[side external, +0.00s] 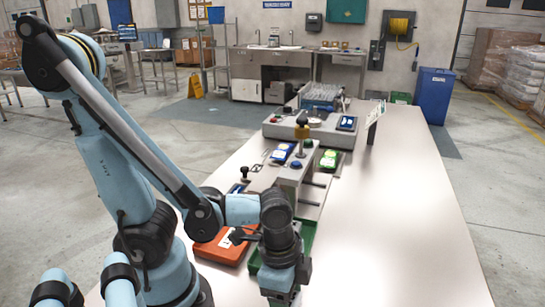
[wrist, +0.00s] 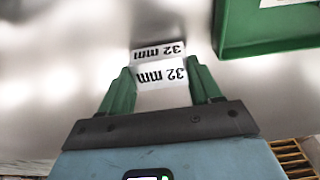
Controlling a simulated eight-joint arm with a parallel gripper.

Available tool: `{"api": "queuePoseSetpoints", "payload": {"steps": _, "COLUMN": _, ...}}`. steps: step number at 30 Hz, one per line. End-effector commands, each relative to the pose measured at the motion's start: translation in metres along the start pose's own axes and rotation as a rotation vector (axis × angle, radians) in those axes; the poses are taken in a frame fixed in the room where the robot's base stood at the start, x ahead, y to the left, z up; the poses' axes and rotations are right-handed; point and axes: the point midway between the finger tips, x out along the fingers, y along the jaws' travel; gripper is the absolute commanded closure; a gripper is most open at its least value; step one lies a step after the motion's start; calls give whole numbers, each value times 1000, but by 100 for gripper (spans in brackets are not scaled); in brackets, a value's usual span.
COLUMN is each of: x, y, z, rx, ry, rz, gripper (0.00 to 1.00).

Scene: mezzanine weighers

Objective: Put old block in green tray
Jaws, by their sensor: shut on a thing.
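A white block (wrist: 160,75) marked "32 mm" on two visible faces is between the green fingers of my gripper (wrist: 159,71) in the wrist view. The fingers are shut on its two sides. A green tray (wrist: 270,46) is at the upper right of the wrist view, beside the block and apart from it. In the side view the green tray (side external: 308,237) shows partly behind my wrist, which hides much of it. The block and fingertips are hidden in the side view. I cannot tell how high the block is above the table.
An orange-red tray (side external: 221,248) with a white label lies left of the green tray. Behind stands a grey weighing apparatus (side external: 290,175) with knobs and coloured pieces. A scale-like unit (side external: 325,128) is farther back. The table's right side (side external: 400,220) is clear.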

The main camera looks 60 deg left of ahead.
Motion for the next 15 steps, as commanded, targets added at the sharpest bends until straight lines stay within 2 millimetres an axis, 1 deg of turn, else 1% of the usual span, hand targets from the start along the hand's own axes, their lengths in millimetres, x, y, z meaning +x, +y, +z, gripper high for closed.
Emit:
{"api": "queuePoseSetpoints", "payload": {"steps": 14, "x": 5, "y": 0, "z": 1, "rx": 0, "ry": 0, "rz": 0, "gripper": 80}}
{"api": "queuePoseSetpoints", "payload": {"steps": 15, "x": 6, "y": 0, "z": 1, "rx": 0, "ry": 0, "rz": 0, "gripper": 34}}
